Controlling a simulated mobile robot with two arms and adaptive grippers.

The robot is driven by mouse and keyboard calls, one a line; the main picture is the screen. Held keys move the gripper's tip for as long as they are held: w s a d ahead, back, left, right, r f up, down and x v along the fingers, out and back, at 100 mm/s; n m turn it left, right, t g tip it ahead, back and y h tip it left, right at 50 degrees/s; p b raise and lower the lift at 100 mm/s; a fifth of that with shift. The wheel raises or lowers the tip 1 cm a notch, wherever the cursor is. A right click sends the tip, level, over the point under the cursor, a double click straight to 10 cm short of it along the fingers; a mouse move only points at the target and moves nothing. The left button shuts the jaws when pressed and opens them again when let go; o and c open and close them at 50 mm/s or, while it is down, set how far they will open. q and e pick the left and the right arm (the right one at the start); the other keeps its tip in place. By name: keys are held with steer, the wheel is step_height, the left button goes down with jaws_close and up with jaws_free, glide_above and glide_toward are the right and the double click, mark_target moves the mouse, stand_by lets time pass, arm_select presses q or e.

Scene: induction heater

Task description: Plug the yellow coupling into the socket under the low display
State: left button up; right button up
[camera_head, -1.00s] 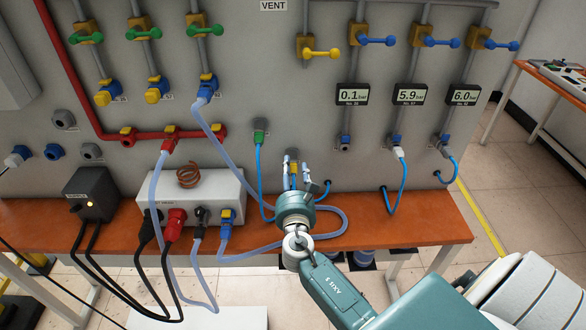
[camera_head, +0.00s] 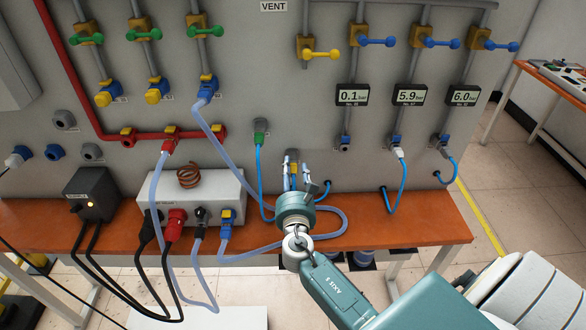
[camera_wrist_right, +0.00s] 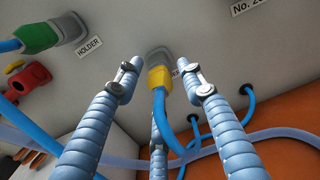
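The yellow coupling (camera_wrist_right: 160,78) sits in a grey holder on the wall panel, with a blue hose hanging from it. In the head view it is mostly hidden behind my right gripper (camera_head: 305,180). In the right wrist view my right gripper (camera_wrist_right: 165,78) is open, one finger on each side of the coupling, with gaps visible on both sides. The low display (camera_head: 352,95) reads 0.1. The socket (camera_head: 345,143) under it is on the panel, above and to the right of my right gripper. My left gripper is not in view.
A green coupling (camera_head: 260,136) with a blue hose is in a holder to the left. Blue hoses connect under the 5.9 display (camera_head: 410,95) and 6.0 display (camera_head: 462,95). A pale hose loop lies on the orange bench (camera_head: 400,230) below.

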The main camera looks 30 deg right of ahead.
jaws_close()
steer(key=o, duration=0.6)
jaws_free()
steer(key=shift+s+a, duration=0.1)
steer(key=shift+s, duration=0.05)
steer(key=v, duration=1.1)
steer(key=shift+s+a, duration=0.25)
steer(key=shift+s, duration=0.05)
steer(key=shift+f, duration=0.1)
